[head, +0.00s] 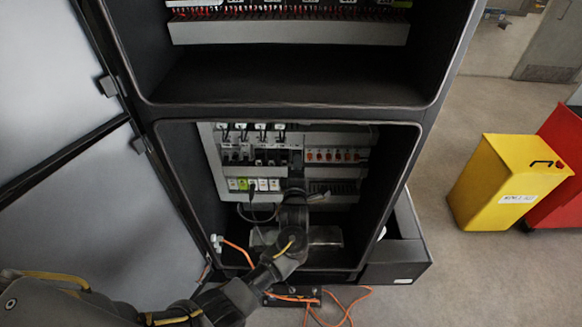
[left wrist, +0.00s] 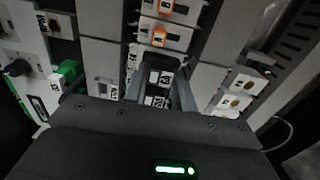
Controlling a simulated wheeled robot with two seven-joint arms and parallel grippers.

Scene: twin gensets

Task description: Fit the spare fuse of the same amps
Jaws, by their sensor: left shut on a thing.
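My left gripper (head: 293,186) reaches into the open lower cabinet, in front of the panel's lower right part. In the left wrist view the gripper (left wrist: 165,78) is shut on a small dark part with white labels (left wrist: 160,77). Its rating cannot be read, and I cannot tell whether it is seated or free. In the head view a row of orange-topped holders (head: 334,155) sits right of the breakers. The arm hides part of the lower rows. My right gripper is not in view.
White modules and a green one (head: 242,184) line the panel's lower row. A cable hangs beside my gripper. An open drawer (head: 400,252) is at lower right, orange cable (head: 348,308) on the floor. Yellow (head: 505,180) and red bins stand right. The cabinet door is open left.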

